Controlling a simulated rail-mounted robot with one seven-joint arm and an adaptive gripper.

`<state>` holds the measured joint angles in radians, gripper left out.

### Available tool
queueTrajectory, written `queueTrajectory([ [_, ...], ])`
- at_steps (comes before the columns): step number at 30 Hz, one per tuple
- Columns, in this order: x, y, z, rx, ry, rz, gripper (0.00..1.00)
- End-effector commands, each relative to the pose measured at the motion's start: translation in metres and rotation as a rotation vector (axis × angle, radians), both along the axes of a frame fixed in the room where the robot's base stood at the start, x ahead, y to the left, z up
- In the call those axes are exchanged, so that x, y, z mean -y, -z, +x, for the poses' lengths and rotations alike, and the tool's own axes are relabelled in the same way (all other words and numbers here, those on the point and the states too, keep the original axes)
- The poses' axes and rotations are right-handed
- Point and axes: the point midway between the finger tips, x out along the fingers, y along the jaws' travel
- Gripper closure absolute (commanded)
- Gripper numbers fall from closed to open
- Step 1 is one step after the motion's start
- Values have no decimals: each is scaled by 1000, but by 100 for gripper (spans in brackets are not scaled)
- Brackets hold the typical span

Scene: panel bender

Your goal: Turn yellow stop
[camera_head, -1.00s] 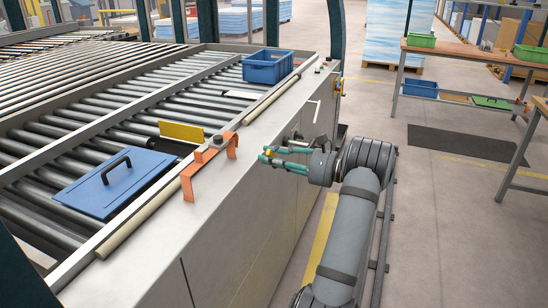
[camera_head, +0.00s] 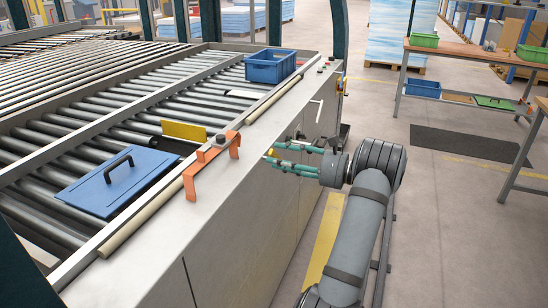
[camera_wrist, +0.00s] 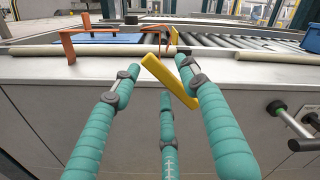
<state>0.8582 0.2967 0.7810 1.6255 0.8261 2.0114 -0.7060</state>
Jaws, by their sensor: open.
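A yellow bar (camera_wrist: 170,80) slants across the wrist view, in front of the machine's grey side and top edge, between my fingers. Whether any finger touches it I cannot tell. My gripper (camera_wrist: 158,68) is open, with teal fingers on both sides of the bar and a third below. In the head view my gripper (camera_head: 272,156) is beside the machine's side, just right of the orange bracket (camera_head: 212,165); a small yellow patch shows at its fingertips. A separate yellow plate (camera_head: 183,131) stands on the rollers behind the bracket.
A blue lid with a black handle (camera_head: 115,182) and a blue bin (camera_head: 269,66) sit on the roller bed. In the wrist view a dark-knobbed handle (camera_wrist: 278,110) sticks out at right. The floor at right is clear up to a dark mat (camera_head: 470,146).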

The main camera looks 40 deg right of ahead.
Motion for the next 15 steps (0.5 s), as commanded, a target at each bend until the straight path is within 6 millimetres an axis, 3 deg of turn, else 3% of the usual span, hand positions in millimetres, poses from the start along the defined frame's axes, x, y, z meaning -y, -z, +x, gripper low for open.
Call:
queueTrajectory([
  [9, 35, 0, -59, 0, 4, 0, 56],
  [15, 46, 0, -80, 0, 2, 2, 56],
])
